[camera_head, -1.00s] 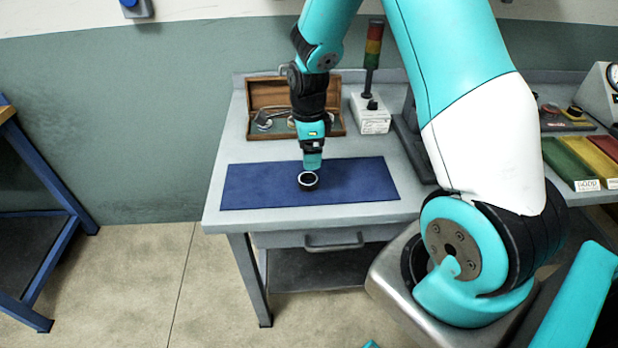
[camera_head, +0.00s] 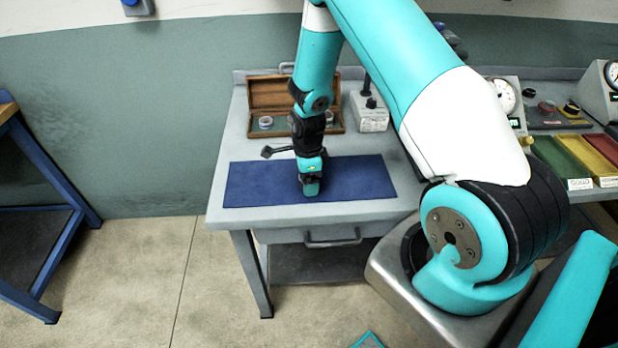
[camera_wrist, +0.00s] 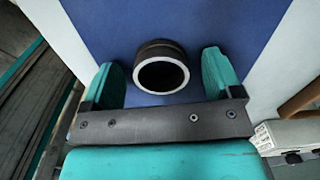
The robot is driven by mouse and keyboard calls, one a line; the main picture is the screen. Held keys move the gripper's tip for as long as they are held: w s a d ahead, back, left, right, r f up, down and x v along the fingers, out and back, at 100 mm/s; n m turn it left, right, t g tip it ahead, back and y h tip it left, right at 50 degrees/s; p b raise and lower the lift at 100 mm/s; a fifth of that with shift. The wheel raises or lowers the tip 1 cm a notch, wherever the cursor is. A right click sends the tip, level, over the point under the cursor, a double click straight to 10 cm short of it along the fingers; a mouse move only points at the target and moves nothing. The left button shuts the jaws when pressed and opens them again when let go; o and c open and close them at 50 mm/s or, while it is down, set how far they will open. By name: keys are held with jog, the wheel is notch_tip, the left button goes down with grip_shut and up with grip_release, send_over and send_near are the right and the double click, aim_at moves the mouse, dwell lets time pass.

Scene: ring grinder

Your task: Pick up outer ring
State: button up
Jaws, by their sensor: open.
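The outer ring (camera_wrist: 161,69) shows in the wrist view as a short dark cylinder with a bright metal rim. It rests on the blue mat (camera_wrist: 203,18). My gripper (camera_wrist: 165,68) is open, with one teal finger on each side of the ring and a visible gap to each; how far down the fingers reach is hard to tell. In the head view my gripper (camera_head: 311,190) points down over the blue mat (camera_head: 258,185), and the ring is hidden behind it.
The mat lies on a grey workbench (camera_head: 222,215). An open wooden case (camera_head: 270,95) with rings stands behind it, with a white box (camera_head: 370,112) to its right. Gauges and coloured trays (camera_head: 560,160) are at the right. The mat's left and right parts are clear.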

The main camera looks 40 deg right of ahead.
jog(key=c, duration=1.1)
